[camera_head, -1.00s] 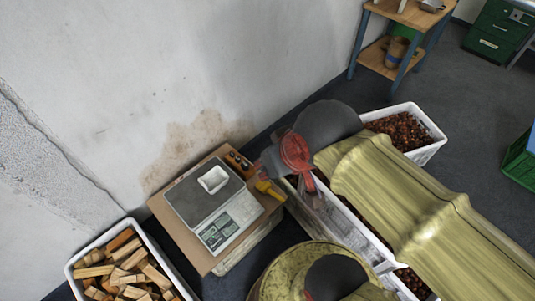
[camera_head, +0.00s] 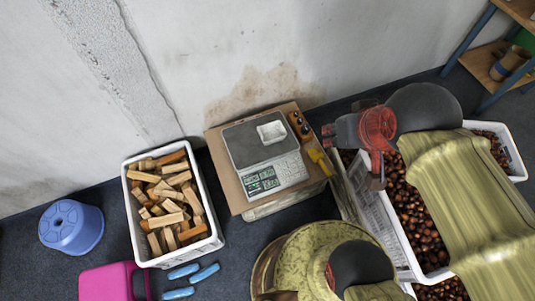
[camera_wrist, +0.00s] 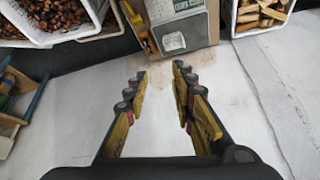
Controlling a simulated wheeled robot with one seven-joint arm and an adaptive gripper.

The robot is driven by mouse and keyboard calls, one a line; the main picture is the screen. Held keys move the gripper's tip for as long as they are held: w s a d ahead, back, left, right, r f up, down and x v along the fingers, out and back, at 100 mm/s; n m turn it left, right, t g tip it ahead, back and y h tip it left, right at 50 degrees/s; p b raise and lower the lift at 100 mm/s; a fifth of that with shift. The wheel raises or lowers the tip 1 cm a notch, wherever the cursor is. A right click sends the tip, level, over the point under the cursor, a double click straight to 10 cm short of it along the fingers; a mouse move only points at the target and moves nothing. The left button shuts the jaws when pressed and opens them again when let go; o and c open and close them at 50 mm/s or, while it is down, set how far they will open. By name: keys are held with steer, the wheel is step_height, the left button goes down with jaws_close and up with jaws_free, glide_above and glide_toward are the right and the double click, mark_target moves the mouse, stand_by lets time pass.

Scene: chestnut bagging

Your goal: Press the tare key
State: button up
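The scale stands on a brown board in the middle of the head view. It has a dark weighing plate (camera_head: 241,143) and a white front panel (camera_head: 290,170) with a greenish display (camera_head: 262,181). Small keys show on the panel, but I cannot tell which is tare. A small white tub (camera_head: 271,131) sits on the plate. The tub also shows in the wrist view (camera_wrist: 173,42). My gripper (camera_wrist: 160,72) is open and empty in the wrist view, its two yellow fingers apart, with the scale beyond them. In the head view my wrist is right of the scale.
Dark weights (camera_head: 299,124) and a yellow tool (camera_head: 320,160) lie on the board (camera_head: 226,172), right of the scale. A white crate (camera_head: 134,217) of wood blocks stands left. A chestnut crate (camera_head: 372,208) is right, under my arm. The wall (camera_head: 300,45) rises close behind.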

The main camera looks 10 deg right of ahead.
steer(key=c, duration=0.3)
